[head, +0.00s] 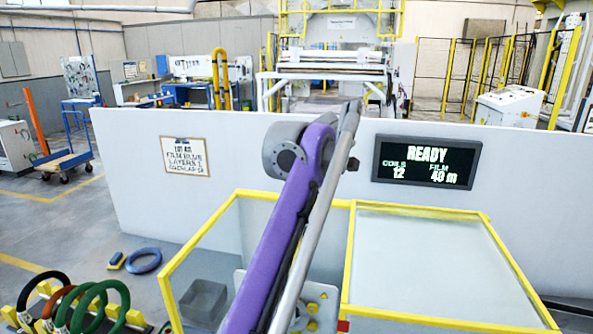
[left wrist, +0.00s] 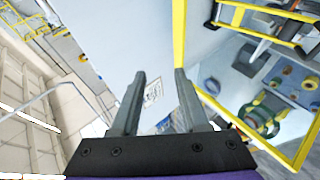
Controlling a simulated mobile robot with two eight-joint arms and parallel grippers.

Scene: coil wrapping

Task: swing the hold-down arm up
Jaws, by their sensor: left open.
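My left gripper (left wrist: 160,75) is open in the left wrist view, with nothing between its two grey fingers. My right gripper is in neither view.
A yellow-edged guard (head: 420,209) stands in front of the white wall (head: 240,135). A screen (head: 427,162) reads READY, 12 coils, 40 m film. Several coloured coils (head: 88,305) sit in a rack at lower left. A blue ring (head: 143,260) lies on the floor.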

